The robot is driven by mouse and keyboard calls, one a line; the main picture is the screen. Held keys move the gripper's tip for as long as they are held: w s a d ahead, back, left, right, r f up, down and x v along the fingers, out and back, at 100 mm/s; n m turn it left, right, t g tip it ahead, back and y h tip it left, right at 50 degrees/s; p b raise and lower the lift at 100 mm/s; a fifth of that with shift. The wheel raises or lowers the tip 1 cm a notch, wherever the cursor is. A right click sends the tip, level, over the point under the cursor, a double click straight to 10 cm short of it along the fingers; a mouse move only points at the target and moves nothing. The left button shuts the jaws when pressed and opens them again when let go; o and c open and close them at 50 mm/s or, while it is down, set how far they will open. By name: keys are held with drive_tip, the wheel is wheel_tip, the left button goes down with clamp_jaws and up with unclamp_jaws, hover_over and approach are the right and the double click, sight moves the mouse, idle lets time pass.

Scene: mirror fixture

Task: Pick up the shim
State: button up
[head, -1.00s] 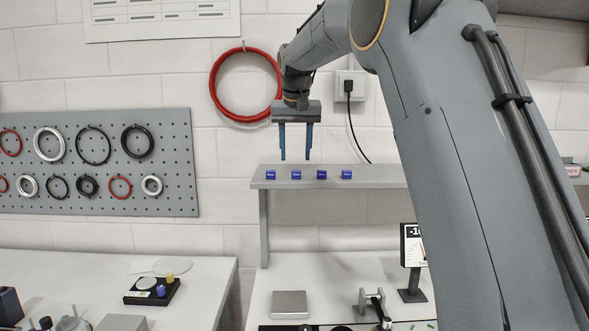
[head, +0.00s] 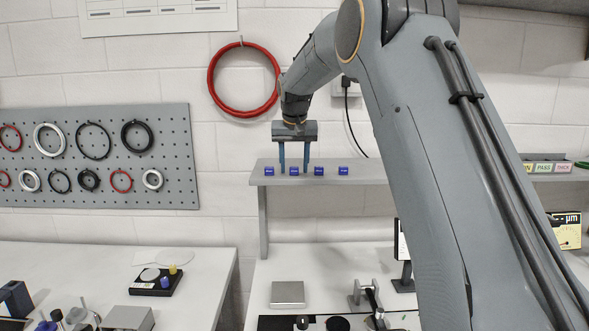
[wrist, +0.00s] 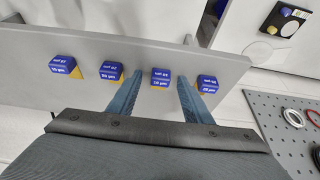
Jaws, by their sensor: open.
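Several small blue blocks with white µm labels and yellow sides stand in a row on a grey shelf (head: 375,172). I cannot tell which one the task calls the shim. My gripper (head: 294,168) is open and empty, pointing down at the shelf. The second block from the left (head: 295,171) shows between its fingers in the head view. In the wrist view this block (wrist: 160,77) also appears between the two fingers. Another block (wrist: 207,87) is close by the right finger there. Others stand to the left, one (wrist: 112,73) near the left finger and one (wrist: 65,67) farther off.
A red hose ring (head: 243,80) hangs on the wall behind my arm. A pegboard (head: 100,155) with rings is at the left. Below the shelf, a bench holds a grey plate (head: 288,293) and a metal stand (head: 366,294). A small black tray (head: 157,284) sits on the left bench.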

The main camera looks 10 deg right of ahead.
sight(294, 168)
drive_tip(key=c, duration=1.1)
wheel_tip(294, 168, up, 9)
drive_tip(key=b, duration=0.3)
drive_tip(key=shift+f+b, duration=0.2)
drive_tip(key=shift+b, duration=0.2)
drive_tip(key=shift+r, duration=0.7)
